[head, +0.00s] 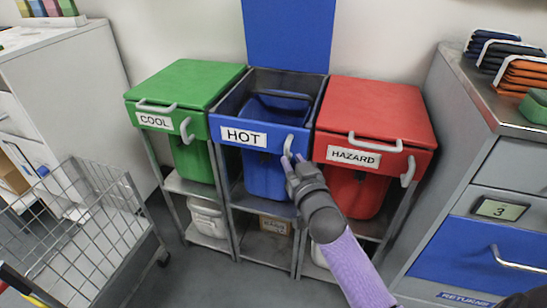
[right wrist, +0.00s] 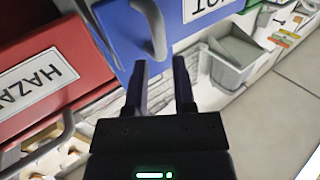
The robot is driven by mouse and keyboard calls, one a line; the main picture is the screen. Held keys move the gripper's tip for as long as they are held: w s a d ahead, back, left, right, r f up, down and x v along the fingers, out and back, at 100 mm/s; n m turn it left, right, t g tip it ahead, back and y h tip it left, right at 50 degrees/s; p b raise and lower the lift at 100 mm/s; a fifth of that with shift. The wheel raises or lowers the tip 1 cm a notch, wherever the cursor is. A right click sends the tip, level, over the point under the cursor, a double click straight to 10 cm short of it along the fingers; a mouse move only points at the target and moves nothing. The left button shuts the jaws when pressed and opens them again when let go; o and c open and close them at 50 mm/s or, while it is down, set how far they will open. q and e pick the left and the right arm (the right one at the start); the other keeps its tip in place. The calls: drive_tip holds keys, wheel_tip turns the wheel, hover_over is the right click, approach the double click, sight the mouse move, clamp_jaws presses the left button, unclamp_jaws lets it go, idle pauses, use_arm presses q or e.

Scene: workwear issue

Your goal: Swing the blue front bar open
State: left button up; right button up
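The blue front bar (head: 240,134) labelled HOT runs across the front of the middle bin and looks closed. Its pale grey handle (head: 288,146) is at the bar's right end; it also shows in the right wrist view (right wrist: 156,32). The blue lid (head: 290,32) stands raised against the wall, and the blue bin (head: 265,176) shows below the bar. My right gripper (head: 292,159) is just below the handle, fingers open. In the right wrist view its fingertips (right wrist: 160,64) point at the handle's near end; I cannot tell whether they touch it. My left gripper is out of view.
A green COOL bin (head: 185,82) stands left, a red HAZARD bin (head: 375,108) right, both with lids down. A wire cart (head: 75,215) is at lower left. A grey cabinet (head: 480,160) with folded clothes stands right. Floor in front of the bins is mostly clear.

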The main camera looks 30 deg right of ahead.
sight(287, 153)
drive_tip(key=x, duration=0.1)
drive_tip(key=b+x, duration=0.1)
drive_tip(key=x, duration=0.2)
drive_tip(key=shift+f, duration=0.25)
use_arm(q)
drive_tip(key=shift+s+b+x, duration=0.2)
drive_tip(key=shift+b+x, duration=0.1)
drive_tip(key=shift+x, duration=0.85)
use_arm(e)
drive_tip(key=shift+w+d+r, duration=0.1)
drive_tip(key=shift+w+r, duration=0.05)
drive_tip(key=shift+w, duration=0.2)
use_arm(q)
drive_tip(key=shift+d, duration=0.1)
use_arm(e)
clamp_jaws()
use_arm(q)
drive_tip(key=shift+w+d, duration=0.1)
